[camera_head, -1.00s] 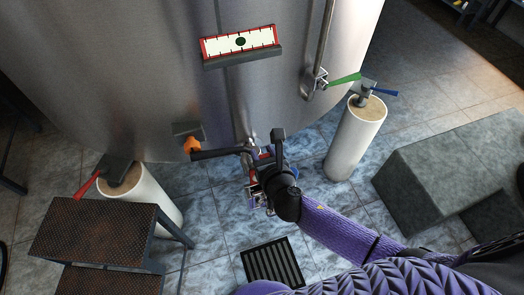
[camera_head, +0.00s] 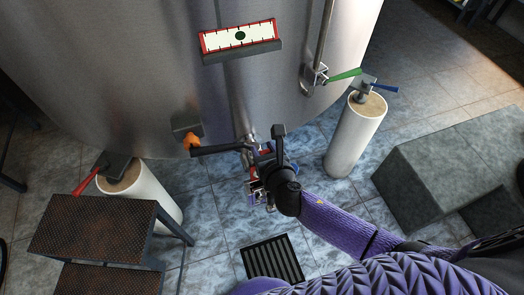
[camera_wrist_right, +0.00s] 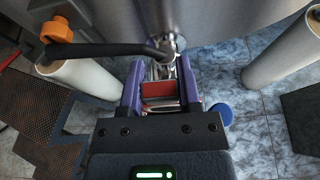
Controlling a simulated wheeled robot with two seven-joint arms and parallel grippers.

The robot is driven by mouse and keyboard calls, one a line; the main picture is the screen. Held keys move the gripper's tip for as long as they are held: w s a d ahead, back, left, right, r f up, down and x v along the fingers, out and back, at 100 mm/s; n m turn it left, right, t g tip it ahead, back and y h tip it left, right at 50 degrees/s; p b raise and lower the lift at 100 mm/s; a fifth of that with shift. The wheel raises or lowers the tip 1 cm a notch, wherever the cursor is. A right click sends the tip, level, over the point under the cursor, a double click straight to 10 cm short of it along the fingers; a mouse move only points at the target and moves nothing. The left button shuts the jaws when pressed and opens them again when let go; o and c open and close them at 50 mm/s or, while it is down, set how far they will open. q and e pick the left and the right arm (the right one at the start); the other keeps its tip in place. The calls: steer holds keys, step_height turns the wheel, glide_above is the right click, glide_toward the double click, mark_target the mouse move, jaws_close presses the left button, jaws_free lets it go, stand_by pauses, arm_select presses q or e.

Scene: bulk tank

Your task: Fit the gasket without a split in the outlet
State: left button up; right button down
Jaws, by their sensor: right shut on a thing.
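The steel tank's outlet pipe (camera_head: 241,122) comes down at the tank's lower front; its end also shows in the right wrist view (camera_wrist_right: 175,42). A black lever handle (camera_head: 218,149) reaches left from it. My right gripper (camera_head: 259,167) is at the outlet, just below the lever. In the right wrist view its purple fingers are shut on a red piece (camera_wrist_right: 162,88) with a pale band below it. I cannot tell whether this is the gasket, or whether it touches the outlet. A blue disc (camera_wrist_right: 219,114) shows beside the right finger. My left gripper is not in view.
White pillars with red (camera_head: 87,183), green (camera_head: 342,79) and blue (camera_head: 383,91) levers near them stand around the tank. A rusty step stool (camera_head: 95,230) is at left, a grey block (camera_head: 440,165) at right. A drain grate (camera_head: 272,262) lies in the floor.

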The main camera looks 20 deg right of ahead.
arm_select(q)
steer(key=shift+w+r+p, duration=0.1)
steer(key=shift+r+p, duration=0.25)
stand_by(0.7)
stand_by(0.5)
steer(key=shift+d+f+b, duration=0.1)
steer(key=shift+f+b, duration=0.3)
arm_select(e)
steer(key=shift+f, duration=0.45)
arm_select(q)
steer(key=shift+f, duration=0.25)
arm_select(e)
steer(key=shift+f, duration=0.3)
arm_select(q)
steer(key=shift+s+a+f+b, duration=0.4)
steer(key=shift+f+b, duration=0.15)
steer(key=shift+b, duration=0.25)
arm_select(e)
steer(key=shift+f, duration=0.6)
steer(key=shift+f+b, duration=0.45)
steer(key=shift+f, duration=0.1)
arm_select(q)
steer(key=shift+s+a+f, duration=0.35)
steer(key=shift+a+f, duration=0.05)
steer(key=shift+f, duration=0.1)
arm_select(e)
steer(key=shift+f, duration=0.1)
